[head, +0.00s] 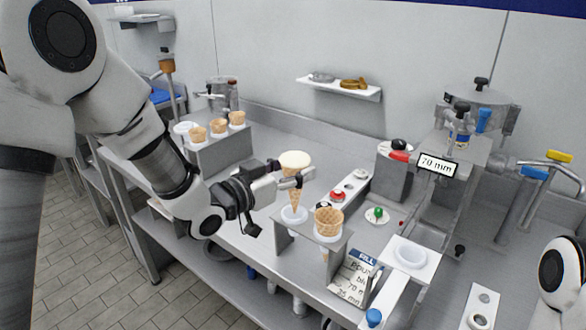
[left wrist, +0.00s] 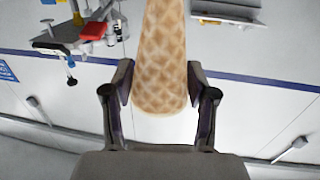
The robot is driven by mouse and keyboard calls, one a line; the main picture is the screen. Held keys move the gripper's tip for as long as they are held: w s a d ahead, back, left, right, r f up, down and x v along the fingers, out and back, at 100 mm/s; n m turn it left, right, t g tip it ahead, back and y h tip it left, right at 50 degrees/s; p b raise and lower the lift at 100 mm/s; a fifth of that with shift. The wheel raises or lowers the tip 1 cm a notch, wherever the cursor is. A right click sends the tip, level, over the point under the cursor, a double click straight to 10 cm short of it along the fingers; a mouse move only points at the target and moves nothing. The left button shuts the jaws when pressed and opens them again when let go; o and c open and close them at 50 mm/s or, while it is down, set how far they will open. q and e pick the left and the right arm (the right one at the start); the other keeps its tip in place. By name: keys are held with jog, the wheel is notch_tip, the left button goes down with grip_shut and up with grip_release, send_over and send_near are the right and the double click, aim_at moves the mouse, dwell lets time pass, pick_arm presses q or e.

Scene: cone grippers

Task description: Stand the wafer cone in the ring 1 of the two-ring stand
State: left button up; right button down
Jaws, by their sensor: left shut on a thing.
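A wafer cone with a pale cream top (head: 294,160) is held upright in my left gripper (head: 291,181). It also fills the middle of the left wrist view (left wrist: 160,60), between the two dark fingers (left wrist: 160,88). The two-ring stand (head: 288,232) is a grey raised plate with two white rings. The held cone's lower end is at the left ring (head: 289,217); I cannot tell whether its tip is inside or just above. A second, unfilled wafer cone (head: 329,218) stands in the right ring. My right gripper is out of view.
Several wafer cones (head: 218,127) stand on a grey rack at the back left. A printed card (head: 352,277) stands right of the stand. A machine with a "70 mm" label (head: 436,164) and a white ring plate (head: 410,257) are to the right.

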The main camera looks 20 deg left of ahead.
aim_at(293, 206)
pick_arm(q)
jog(key=shift+f, duration=0.15)
dwell(0.3)
jog(key=shift+f+b, duration=3.85)
jog(key=shift+f, duration=0.75)
jog(key=o, duration=0.8)
jog(key=shift+o, duration=0.2)
jog(key=shift+s, duration=0.1)
jog(key=v, duration=0.7)
jog(key=shift+s+a, duration=0.15)
jog(key=shift+a, duration=0.05)
jog(key=shift+r, duration=0.1)
